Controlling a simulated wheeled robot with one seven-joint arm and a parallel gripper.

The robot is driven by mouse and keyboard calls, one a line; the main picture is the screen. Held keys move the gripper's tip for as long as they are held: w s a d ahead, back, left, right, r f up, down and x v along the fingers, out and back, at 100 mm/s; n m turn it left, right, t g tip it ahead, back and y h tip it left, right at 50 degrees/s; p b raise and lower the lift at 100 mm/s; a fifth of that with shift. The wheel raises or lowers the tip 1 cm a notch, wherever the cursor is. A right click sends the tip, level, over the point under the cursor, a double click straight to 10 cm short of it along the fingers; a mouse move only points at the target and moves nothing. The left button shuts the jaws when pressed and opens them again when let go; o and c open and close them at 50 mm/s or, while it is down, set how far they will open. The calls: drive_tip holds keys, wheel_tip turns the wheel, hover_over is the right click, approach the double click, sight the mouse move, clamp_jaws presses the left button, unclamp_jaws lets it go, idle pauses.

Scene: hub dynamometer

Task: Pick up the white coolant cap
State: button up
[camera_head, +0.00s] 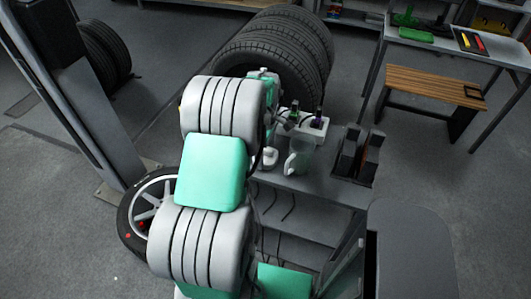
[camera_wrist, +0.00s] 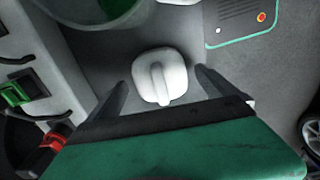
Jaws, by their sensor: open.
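The white coolant cap (camera_wrist: 160,77), round with a raised ridge across its top, lies on the grey surface in the wrist view. My gripper (camera_wrist: 163,82) is open, with one dark finger on each side of the cap and a visible gap on both sides. Whether the fingertips are down at the cap's height cannot be told. In the head view a small white object (camera_head: 270,157) beside my arm looks like the cap; my arm hides most of my gripper there.
A translucent jug (camera_head: 298,158) stands close to the cap on the grey workbench (camera_head: 315,187). A dark upright rack (camera_head: 357,158) stands at right. Stacked tyres (camera_head: 270,55) are behind.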

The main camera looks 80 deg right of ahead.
drive_tip(key=shift+c, duration=0.5)
drive_tip(key=c, duration=1.4)
